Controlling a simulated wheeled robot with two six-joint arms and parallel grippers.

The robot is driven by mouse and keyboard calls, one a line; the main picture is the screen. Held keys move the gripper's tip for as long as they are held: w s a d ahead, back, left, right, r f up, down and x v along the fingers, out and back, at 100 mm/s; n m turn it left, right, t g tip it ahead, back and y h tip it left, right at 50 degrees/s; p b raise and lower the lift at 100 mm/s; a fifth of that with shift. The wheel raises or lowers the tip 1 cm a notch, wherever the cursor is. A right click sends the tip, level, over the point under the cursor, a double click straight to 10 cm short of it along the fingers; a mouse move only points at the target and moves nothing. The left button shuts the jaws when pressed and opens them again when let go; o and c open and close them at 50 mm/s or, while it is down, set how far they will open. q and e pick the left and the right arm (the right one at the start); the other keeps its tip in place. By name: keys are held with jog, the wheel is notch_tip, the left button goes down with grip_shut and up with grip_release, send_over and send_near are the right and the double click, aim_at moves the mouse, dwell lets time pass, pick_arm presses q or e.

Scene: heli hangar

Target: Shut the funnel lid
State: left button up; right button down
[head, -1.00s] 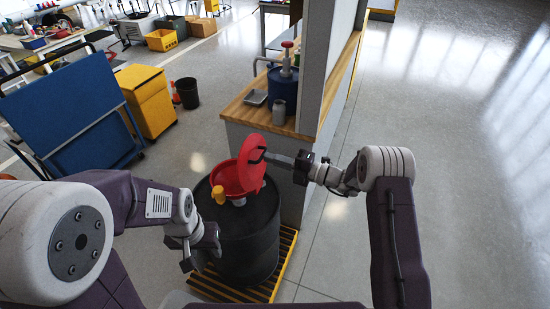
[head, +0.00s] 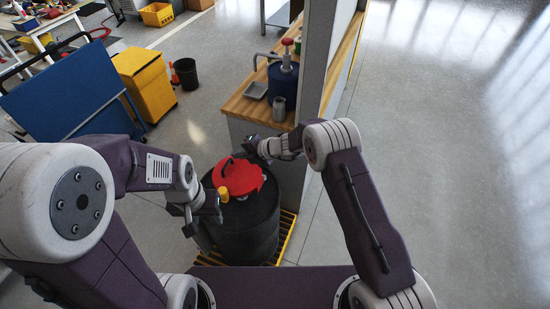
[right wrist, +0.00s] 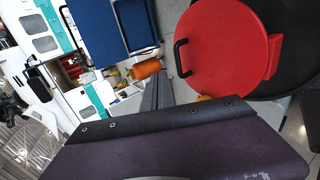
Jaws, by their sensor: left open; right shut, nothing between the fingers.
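The red funnel lid (head: 240,178) lies down over the funnel on top of the black drum (head: 248,226). Its dark handle (head: 225,167) is on the left part of its top. The right wrist view shows the round lid (right wrist: 225,50) with its black handle (right wrist: 182,57); the funnel is mostly hidden beneath it. My right gripper (head: 248,145) is shut and empty, just beyond the lid and apart from it; its closed fingers (right wrist: 157,92) show in the right wrist view. My left gripper (head: 204,222) is open and empty at the drum's left side.
A yellow-orange cap (head: 223,194) stands on the drum beside the funnel. The drum stands on a yellow-edged pallet (head: 287,232). A wooden counter (head: 245,107) with a blue pump container (head: 283,83) and a grey partition are behind. The floor at right is clear.

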aim_at(227, 165)
jog(key=b+x, duration=0.1)
jog(key=x, duration=0.1)
jog(key=b+x, duration=0.1)
jog(key=x, duration=0.1)
jog(key=b+x, duration=0.1)
jog(key=x, duration=0.1)
jog(key=shift+s+f, duration=0.25)
jog(key=shift+f, duration=0.2)
jog(key=shift+w+a+f+b, duration=0.15)
jog(key=shift+a+f+b, duration=0.3)
jog(key=shift+f, duration=0.2)
